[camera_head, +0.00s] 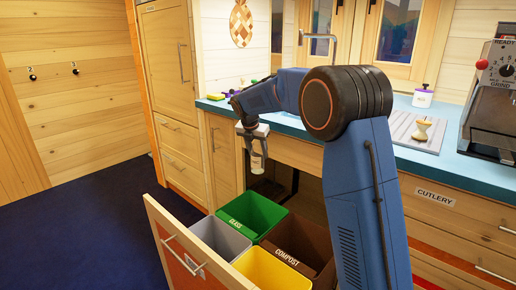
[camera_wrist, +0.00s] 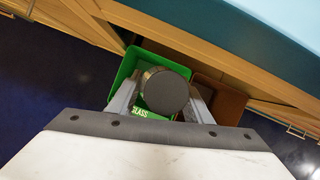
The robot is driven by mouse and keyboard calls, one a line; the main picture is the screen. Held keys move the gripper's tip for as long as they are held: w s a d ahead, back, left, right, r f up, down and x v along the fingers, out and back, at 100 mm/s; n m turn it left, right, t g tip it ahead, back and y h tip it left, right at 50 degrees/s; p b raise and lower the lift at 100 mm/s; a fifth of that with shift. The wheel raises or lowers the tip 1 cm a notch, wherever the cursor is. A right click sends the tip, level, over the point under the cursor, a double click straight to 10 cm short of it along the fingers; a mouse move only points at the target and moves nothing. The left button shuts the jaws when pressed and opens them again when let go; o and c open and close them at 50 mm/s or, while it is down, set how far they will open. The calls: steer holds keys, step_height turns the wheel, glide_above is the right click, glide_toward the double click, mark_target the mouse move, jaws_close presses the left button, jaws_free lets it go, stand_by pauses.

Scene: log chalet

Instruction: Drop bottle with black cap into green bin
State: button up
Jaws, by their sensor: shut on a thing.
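My gripper (camera_head: 256,148) is shut on the bottle with the black cap (camera_head: 257,163). In the wrist view the round black cap (camera_wrist: 165,91) sits between the two fingers of my gripper (camera_wrist: 160,103) and hides most of the bottle. In the head view the bottle hangs upright in the air, pale and small. The green bin (camera_head: 233,208), labelled as glass, stands below it in the pulled-out drawer. In the wrist view the green bin (camera_wrist: 129,67) shows behind and around the cap, below the gripper.
The open drawer (camera_head: 172,231) also holds a grey bin (camera_head: 207,229), a yellow bin (camera_head: 262,272) and a brown compost bin (camera_head: 312,240). The blue counter edge (camera_head: 290,125) runs behind the arm. A grinder (camera_head: 494,91) and a white jar (camera_head: 423,97) stand on the counter.

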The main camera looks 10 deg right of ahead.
mark_target(258, 158)
steer(key=shift+f, duration=1.7)
steer(key=o, duration=1.3)
steer(key=v, duration=1.7)
steer(key=shift+s+r, duration=0.15)
